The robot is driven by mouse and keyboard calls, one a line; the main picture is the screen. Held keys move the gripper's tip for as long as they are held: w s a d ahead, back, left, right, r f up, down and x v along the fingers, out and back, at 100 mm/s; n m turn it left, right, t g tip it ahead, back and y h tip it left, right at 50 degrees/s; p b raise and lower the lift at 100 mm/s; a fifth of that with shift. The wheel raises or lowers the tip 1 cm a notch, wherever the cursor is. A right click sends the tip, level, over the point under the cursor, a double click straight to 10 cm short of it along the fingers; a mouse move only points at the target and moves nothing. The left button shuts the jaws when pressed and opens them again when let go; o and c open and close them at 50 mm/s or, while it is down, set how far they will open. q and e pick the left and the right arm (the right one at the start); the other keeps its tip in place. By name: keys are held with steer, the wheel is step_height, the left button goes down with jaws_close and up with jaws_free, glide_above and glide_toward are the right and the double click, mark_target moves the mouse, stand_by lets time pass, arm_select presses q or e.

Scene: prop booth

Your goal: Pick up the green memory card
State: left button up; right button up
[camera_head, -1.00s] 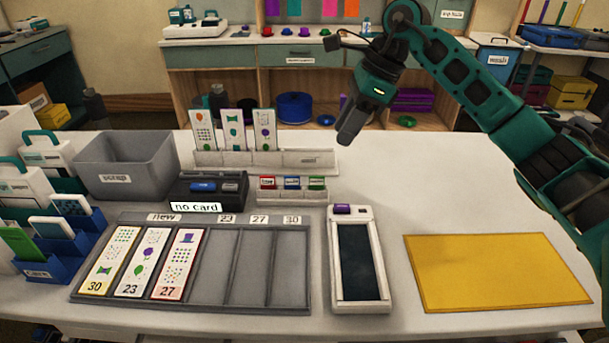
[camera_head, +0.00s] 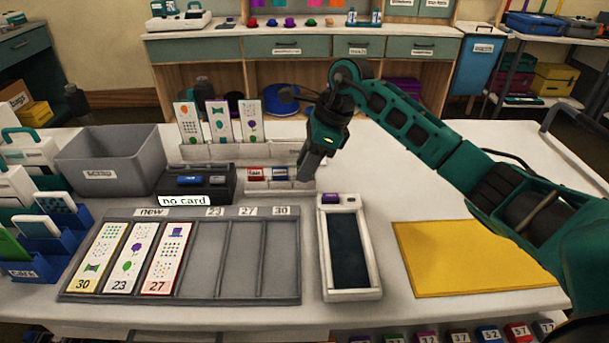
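The small white card rack (camera_head: 279,186) stands on the table behind the long grey tray. It shows a red card (camera_head: 255,174) and a blue card (camera_head: 280,174). The green card's place at the rack's right end is hidden behind my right gripper (camera_head: 304,178), so I cannot see the green card now. The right gripper points down at that end of the rack, with its fingertips right over or at the slot. Its fingers overlap in this view, so I cannot tell whether they are open or shut. My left gripper is not in view.
A reader with a dark screen (camera_head: 349,250) lies in front of the rack, and a yellow mat (camera_head: 470,258) lies to its right. A black "no card" box (camera_head: 208,183) is left of the rack. Upright picture strips stand in a holder (camera_head: 190,153) behind. Table right of the gripper is clear.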

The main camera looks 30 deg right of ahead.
steer(key=shift+a+f, duration=0.1)
steer(key=shift+f, duration=0.15)
steer(key=shift+c, duration=0.4)
jaws_close()
steer(key=shift+r, duration=0.15)
step_height(320, 180, up, 20)
steer(key=p, duration=0.1)
steer(key=shift+f, duration=0.2)
stand_by(0.4)
